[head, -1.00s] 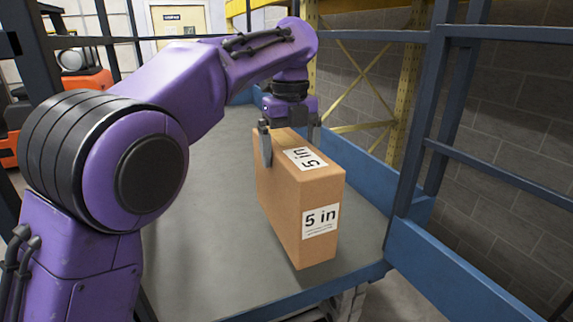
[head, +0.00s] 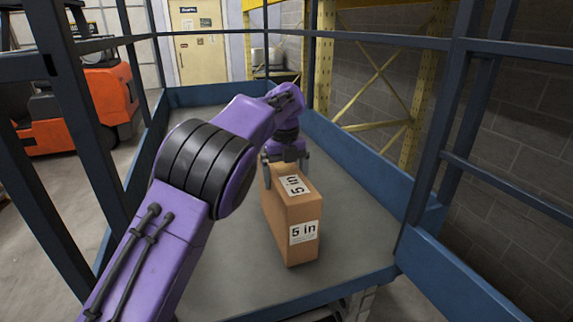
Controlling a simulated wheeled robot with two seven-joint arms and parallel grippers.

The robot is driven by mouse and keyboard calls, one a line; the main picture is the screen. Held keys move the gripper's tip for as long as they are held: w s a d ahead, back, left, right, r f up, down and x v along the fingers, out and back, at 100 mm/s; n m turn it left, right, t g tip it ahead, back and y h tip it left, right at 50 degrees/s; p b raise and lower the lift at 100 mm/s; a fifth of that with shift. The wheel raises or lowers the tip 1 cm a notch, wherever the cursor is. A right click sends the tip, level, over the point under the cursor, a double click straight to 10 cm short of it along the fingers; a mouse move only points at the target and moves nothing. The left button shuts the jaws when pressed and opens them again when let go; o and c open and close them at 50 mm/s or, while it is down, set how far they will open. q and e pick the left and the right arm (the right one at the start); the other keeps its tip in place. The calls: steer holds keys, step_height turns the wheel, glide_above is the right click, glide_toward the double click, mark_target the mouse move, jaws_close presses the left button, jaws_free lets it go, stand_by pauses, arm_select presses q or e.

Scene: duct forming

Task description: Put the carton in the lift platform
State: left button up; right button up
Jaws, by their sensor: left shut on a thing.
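The carton (head: 277,222) is a tall brown box with white "5 in" labels on its top and front end. It stands upright on the grey deck of the lift platform (head: 350,245), towards the near right part. My left gripper (head: 285,170) points down over the carton's far end and is shut on it, with a finger on either side of the top. Whether the carton's bottom touches the deck is hard to tell. My right gripper is out of view.
Blue rails and posts (head: 425,140) surround the platform, with a low blue board along its sides. An orange forklift (head: 105,95) stands outside at the left. A yellow rack (head: 395,75) and block wall are at the right. The far deck looks clear.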

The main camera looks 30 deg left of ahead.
arm_select(q)
steer(key=shift+f, duration=0.35)
steer(key=o, duration=1.7)
steer(key=shift+s+f, duration=0.1)
step_height(320, 180, up, 12)
steer(key=shift+r, duration=0.1)
